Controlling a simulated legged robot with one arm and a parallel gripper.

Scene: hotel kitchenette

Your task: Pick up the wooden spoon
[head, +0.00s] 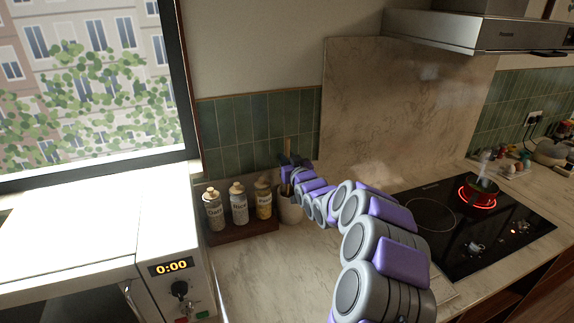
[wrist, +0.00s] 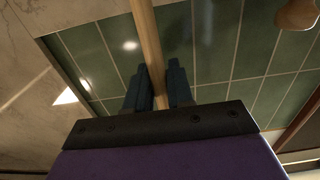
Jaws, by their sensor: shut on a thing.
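The wooden spoon (wrist: 147,38) shows in the wrist view as a long pale brown shaft between the two dark fingers. My gripper (wrist: 161,88) is shut on this shaft. In the head view, my gripper (head: 291,163) is at the far end of my arm, in front of the green tiles. A thin brown shaft, the wooden spoon (head: 288,147), rises above it. A whitish utensil holder (head: 290,209) stands on the counter just below my gripper. My gripper and arm hide part of the spoon and the holder.
Three labelled bottles (head: 239,205) stand on a dark tray (head: 243,230) left of the holder. A microwave (head: 172,290) is at the lower left. On the right, a pot (head: 482,187) sits on a glowing red burner of the black cooktop (head: 455,235).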

